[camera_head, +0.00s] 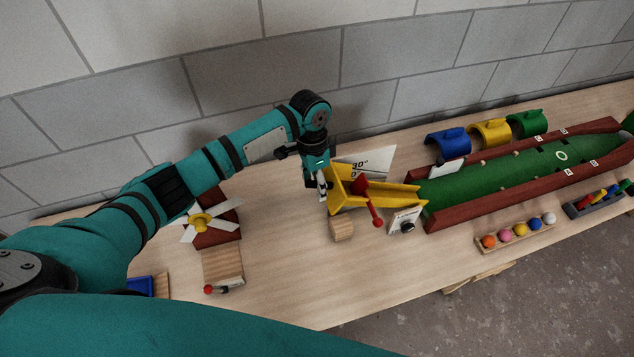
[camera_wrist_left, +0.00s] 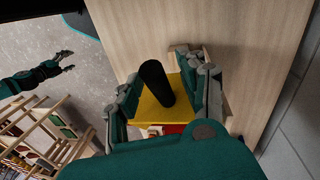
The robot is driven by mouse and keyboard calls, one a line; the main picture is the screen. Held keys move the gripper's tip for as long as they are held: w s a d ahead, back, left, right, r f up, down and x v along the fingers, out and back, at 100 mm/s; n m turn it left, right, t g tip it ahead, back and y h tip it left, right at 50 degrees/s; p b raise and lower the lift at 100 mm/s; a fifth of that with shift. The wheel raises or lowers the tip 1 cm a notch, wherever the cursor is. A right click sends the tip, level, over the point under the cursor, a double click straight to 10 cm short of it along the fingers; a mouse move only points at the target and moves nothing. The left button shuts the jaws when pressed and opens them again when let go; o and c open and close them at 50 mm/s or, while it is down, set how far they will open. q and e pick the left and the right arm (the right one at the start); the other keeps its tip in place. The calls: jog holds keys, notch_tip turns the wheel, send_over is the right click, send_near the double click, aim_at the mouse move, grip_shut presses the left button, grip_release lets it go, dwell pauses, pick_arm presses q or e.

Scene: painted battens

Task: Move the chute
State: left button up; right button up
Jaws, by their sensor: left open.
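The yellow chute (camera_head: 385,195) stands on the table, its right end close to the green-floored lane (camera_head: 520,170). A red lever (camera_head: 374,208) is at its near side. My left gripper (camera_head: 323,190) is at the chute's left end, pointing down. In the left wrist view, the open left gripper (camera_wrist_left: 163,100) has a finger on each side of the yellow chute (camera_wrist_left: 158,118). I cannot tell whether they touch it. A black cylinder (camera_wrist_left: 155,82) stands in front of part of the chute there. My right gripper (camera_wrist_left: 67,61) shows small in the left wrist view, fingers apart and empty.
A white angle card (camera_head: 375,162) stands behind the chute. A wooden block (camera_head: 341,229) and a small white box with a black knob (camera_head: 404,222) are in front. Blue, yellow and green arches (camera_head: 490,133) line the back. A ball rack (camera_head: 515,236) is at the right front. The centre-front table is clear.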

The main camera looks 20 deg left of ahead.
pick_arm(q)
jog(key=shift+c, duration=0.6)
grip_shut()
pick_arm(e)
jog(key=shift+s+d, duration=0.1)
jog(key=shift+d, duration=0.35)
